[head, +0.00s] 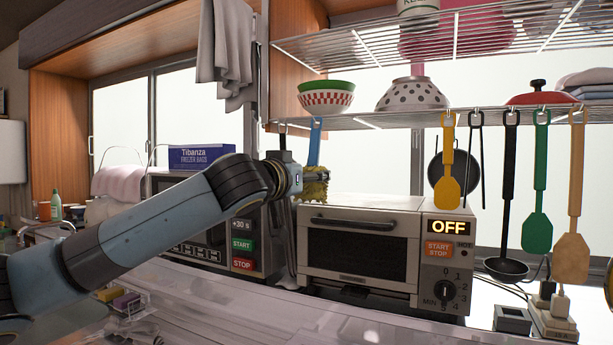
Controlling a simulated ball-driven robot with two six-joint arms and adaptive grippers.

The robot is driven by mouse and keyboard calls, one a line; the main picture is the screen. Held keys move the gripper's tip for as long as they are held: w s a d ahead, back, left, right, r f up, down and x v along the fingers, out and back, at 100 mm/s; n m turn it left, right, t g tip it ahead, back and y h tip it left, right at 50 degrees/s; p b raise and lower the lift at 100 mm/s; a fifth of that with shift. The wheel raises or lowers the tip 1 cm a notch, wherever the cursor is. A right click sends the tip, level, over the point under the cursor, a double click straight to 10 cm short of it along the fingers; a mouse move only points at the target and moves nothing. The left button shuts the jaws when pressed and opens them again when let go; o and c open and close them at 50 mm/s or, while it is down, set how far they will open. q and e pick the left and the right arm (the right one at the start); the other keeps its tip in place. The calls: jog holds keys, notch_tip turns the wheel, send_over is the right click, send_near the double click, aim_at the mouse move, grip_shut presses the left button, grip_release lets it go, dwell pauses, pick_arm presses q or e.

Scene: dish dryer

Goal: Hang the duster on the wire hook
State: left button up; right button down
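The duster has a blue handle (314,143) and a fuzzy yellow head (315,186). It is upright, head down, in front of the window, left of the toaster oven's upper edge. The top of its handle is at the front edge of the lower wire shelf (375,121); I cannot tell whether it is on a hook there. My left gripper (290,179) is at the duster's left side, by its head. The fingers are mostly hidden by my wrist, so I cannot tell their opening or whether they touch the duster. My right gripper is not in view.
A yellow spatula (447,170), black ladle (508,200), green turner (538,195) and tan turner (573,210) hang along the shelf. A toaster oven (360,252) stands below. A microwave (215,235) is behind my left arm. Bowls (325,101) sit on the shelf.

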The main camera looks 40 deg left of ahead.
pick_arm(q)
jog(key=o, duration=1.3)
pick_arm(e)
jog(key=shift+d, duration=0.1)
pick_arm(q)
jog(key=v, duration=0.7)
jog(key=shift+s, duration=0.25)
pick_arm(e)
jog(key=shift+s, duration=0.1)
